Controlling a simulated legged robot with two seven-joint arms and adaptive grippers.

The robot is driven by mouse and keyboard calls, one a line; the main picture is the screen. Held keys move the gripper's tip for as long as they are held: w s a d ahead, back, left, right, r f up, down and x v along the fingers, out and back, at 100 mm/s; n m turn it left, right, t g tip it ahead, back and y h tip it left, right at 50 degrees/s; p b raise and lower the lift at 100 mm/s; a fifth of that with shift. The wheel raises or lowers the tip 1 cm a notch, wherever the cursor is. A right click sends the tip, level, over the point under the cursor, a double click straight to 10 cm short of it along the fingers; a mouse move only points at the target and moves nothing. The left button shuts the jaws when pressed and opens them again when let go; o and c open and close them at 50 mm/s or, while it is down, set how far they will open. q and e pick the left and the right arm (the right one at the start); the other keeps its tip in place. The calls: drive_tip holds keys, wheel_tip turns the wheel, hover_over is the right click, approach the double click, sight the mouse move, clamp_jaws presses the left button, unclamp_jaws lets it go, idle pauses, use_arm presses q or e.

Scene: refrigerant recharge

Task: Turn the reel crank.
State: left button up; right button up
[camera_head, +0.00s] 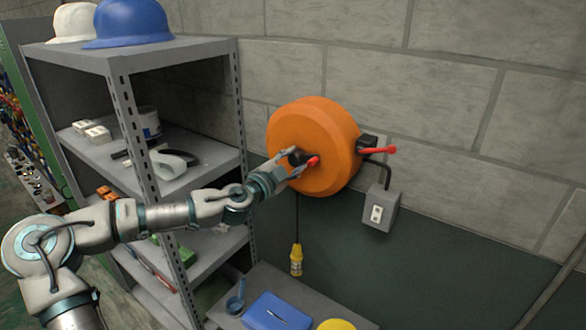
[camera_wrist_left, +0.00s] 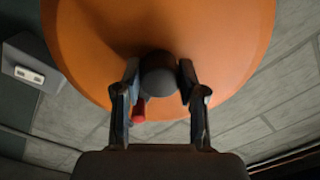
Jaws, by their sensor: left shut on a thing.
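The orange reel (camera_head: 330,130) is mounted on the block wall and fills the top of the left wrist view (camera_wrist_left: 90,40). A dark round crank knob (camera_head: 295,156) is on its front face, with a small red part (camera_head: 313,161) beside it. My left gripper (camera_head: 291,166) reaches the reel's front from the left. In the left wrist view its fingers are on both sides of the dark knob (camera_wrist_left: 160,75), shut on it. The red part (camera_wrist_left: 138,110) shows beside the left finger. The fingers partly hide the crank. My right gripper is not in view.
A red lever (camera_head: 378,150) on a black mount sticks out right of the reel, above a grey outlet box (camera_head: 381,208). A yellow plug (camera_head: 296,260) hangs below. A grey shelf (camera_head: 215,157) stands left, near my arm. A blue case (camera_head: 277,312) is at the bottom.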

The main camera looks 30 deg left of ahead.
use_arm(q)
drive_tip(key=m+b, duration=0.1)
drive_tip(key=m, duration=0.2)
drive_tip(key=shift+f, duration=0.15)
drive_tip(key=m+b, duration=0.1)
drive_tip(key=m, duration=0.2)
drive_tip(key=shift+a+m, duration=0.1)
drive_tip(key=shift+m, duration=0.2)
drive_tip(key=m+b, duration=0.1)
drive_tip(key=m, duration=0.4)
drive_tip(key=shift+b, duration=0.35)
drive_tip(key=shift+r+m+b, duration=0.25)
drive_tip(key=shift+m+b, duration=0.05)
drive_tip(key=shift+m, duration=1.3)
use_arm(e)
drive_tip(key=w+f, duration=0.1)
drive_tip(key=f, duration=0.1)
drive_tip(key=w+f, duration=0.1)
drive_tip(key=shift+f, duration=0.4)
